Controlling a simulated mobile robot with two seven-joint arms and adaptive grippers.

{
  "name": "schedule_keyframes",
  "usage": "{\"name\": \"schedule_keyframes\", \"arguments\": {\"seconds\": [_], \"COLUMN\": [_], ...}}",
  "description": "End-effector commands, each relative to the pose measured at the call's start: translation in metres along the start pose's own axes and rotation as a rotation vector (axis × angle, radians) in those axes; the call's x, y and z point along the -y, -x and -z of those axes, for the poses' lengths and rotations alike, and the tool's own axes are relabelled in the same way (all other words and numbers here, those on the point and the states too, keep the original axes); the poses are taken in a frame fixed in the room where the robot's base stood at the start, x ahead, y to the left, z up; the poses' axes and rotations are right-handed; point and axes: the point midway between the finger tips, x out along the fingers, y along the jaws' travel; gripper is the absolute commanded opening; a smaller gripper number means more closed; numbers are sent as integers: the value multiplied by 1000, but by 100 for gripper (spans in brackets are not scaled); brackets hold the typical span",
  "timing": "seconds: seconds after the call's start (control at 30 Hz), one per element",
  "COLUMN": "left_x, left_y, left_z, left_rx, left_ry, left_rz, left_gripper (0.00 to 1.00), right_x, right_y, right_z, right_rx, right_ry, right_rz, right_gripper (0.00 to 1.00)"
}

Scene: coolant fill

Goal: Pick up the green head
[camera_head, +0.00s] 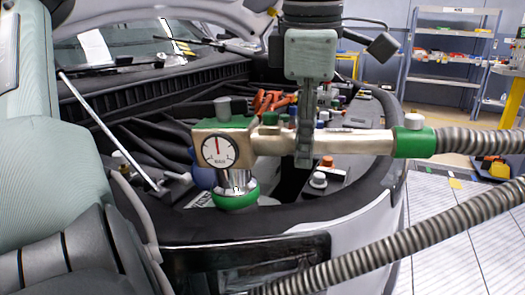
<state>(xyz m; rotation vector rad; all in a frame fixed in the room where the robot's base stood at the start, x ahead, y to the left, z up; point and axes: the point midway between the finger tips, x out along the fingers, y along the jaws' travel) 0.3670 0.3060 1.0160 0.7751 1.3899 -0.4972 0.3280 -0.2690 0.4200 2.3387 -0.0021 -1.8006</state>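The green head (237,195) is a metal filling head with a round white dial gauge, a green top, a chrome neck and a green ring at its lower end. It is upright near the front rim of the open engine bay. A metal pipe (350,143) runs right from it to a green collar and a ribbed hose. Whether the head rests on something is unclear.
The car's engine bay (145,95) lies around and behind the head. A prop rod (105,130) slants at the left. A second ribbed hose (400,245) crosses the lower right. Shelves (445,60) stand at the back right, with open floor before them.

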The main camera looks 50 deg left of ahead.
Motion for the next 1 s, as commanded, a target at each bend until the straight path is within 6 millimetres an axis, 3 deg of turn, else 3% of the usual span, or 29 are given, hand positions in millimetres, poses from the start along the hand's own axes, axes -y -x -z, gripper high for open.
{"name": "schedule_keyframes", "arguments": {"seconds": [0.2,0.77,1.0], "left_x": [0,-2,-8], "left_y": [0,5,39], "left_z": [0,0,-1], "left_rx": [0,0,2], "left_ry": [0,1,3], "left_rz": [-1,-4,-7], "left_gripper": [0,0,0], "right_x": [0,0,0], "right_y": [0,1,0], "right_z": [0,1,1], "right_rx": [-1,-2,-9], "right_ry": [0,0,-1], "right_rz": [0,0,2], "right_gripper": [0,0,0]}}
